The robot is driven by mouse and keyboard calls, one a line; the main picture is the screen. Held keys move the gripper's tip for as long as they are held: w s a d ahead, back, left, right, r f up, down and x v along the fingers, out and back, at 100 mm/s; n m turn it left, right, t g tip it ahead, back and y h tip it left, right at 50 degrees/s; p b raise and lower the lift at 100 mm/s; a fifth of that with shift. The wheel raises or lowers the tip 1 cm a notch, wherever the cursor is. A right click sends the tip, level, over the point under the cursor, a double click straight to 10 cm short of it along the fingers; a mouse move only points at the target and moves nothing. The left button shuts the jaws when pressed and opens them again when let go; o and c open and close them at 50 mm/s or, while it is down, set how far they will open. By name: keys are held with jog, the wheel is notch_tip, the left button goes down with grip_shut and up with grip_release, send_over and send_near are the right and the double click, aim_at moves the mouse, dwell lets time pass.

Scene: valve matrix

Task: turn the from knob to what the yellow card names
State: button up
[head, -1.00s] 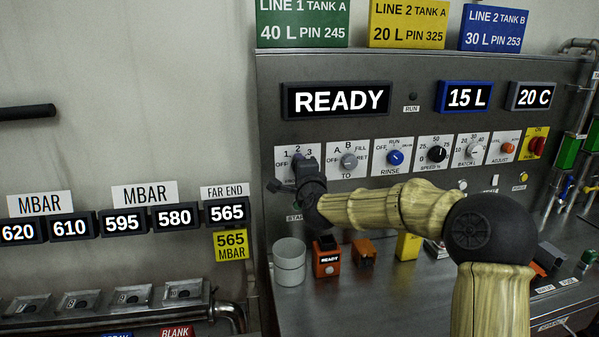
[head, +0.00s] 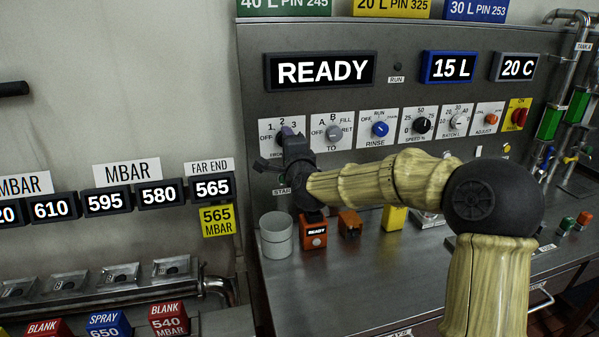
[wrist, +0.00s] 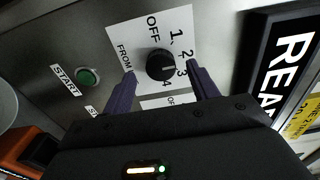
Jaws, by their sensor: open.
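The FROM knob (wrist: 160,66) is round and black on a white plate (wrist: 125,30) marked OFF, 1, 2, 3 and 4. Its small white mark points roughly at 3. My gripper (wrist: 161,72) is open, one purple finger on each side of the knob; I cannot tell whether they touch it. In the head view my gripper (head: 274,150) hides much of the FROM plate (head: 268,128). A yellow card (head: 393,7) at the top, cut off by the frame, reads 20 L PIN 325. Another yellow card (head: 217,220) under FAR END reads 565 MBAR.
The TO knob (head: 333,133) and blue RINSE knob (head: 380,129) sit to the right. The READY display (head: 320,71) is above. A green START button (wrist: 88,77) is near the gripper. A grey cup (head: 276,240) and orange box (head: 313,236) stand on the counter below.

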jog(key=v, duration=1.4)
jog(key=shift+b, duration=0.4)
